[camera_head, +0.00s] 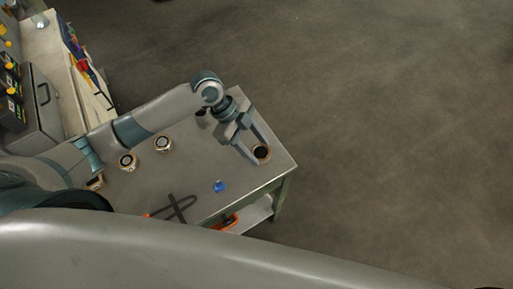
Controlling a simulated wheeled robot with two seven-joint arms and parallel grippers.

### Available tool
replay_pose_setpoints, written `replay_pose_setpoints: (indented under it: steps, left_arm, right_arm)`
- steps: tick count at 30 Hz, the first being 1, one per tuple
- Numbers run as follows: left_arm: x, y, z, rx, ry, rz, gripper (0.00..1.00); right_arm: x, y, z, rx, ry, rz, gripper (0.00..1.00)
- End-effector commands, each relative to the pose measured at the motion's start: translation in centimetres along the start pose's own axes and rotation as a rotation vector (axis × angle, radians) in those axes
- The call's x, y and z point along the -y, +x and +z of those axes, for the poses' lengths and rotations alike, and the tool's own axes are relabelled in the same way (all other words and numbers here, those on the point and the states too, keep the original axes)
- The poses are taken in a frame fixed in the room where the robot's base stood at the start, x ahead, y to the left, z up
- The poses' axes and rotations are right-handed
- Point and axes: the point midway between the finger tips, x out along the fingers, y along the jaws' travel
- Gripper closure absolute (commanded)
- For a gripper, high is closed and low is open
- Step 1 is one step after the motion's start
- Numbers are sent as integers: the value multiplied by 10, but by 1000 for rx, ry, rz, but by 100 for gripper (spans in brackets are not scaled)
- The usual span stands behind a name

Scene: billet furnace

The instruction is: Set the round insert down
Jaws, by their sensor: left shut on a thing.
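The round insert (262,152) is a small tan ring with a dark centre, near the right corner of the grey metal table (215,160). My left gripper (258,153) reaches down over the table from the left and is shut on the insert, with one finger on each side of it. I cannot tell whether the insert touches the tabletop or hangs just above it. My right gripper is not in view.
Two round pale pieces with dark centres, one nearer (128,162) and one farther (163,144), stand on the table's left part. A blue item (220,186) and a dark crossed tool (175,208) lie near the front edge. A grey cabinet (42,110) stands left.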

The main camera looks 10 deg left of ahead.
Motion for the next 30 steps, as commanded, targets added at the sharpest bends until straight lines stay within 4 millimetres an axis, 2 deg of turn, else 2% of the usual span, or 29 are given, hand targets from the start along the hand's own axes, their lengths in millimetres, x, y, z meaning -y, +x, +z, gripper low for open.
replay_pose_setpoints:
  steps: [1,6,18,19,21,30]
  left_arm:
    - [0,3,1,-2,-3,1,97]
    - [0,15,9,-1,0,-1,97]
    - [0,18,12,-1,1,-2,97]
    - [0,19,12,1,0,0,48]
    - [0,18,12,1,0,0,34]
    - [0,18,12,1,0,0,34]
  right_arm:
    - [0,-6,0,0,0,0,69]
    - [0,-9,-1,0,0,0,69]
    - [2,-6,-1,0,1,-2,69]
    - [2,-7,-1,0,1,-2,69]
    - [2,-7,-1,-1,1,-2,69]
    - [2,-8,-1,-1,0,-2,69]
